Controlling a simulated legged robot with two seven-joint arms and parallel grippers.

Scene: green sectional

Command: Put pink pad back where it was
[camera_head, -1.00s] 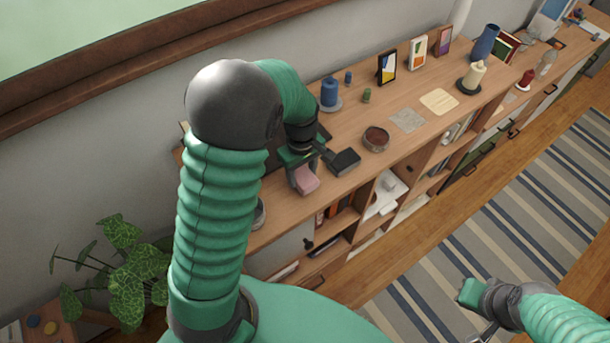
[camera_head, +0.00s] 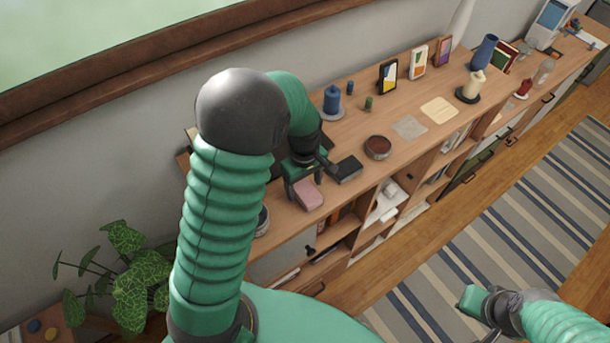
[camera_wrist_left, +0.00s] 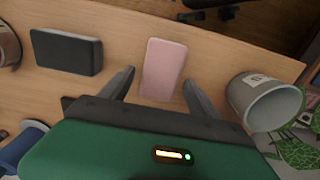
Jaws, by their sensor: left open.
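The pink pad (camera_head: 309,194) lies flat on the wooden shelf top near its front edge. In the left wrist view the pink pad (camera_wrist_left: 163,69) sits between and just beyond my open fingers. My left gripper (camera_head: 305,182) is open, right behind the pad; in the wrist view its fingers (camera_wrist_left: 158,90) stand apart with a gap on either side of the pad. My right gripper (camera_head: 484,318) is low at the right over the rug, small and partly cut off; I cannot tell its opening.
A black block (camera_head: 348,168) lies to the right of the pad, also in the wrist view (camera_wrist_left: 66,52). A grey cup (camera_wrist_left: 264,100) stands on the pad's other side. A round brown dish (camera_head: 378,147) and a blue candle (camera_head: 332,101) stand farther along. A plant (camera_head: 125,270) is at lower left.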

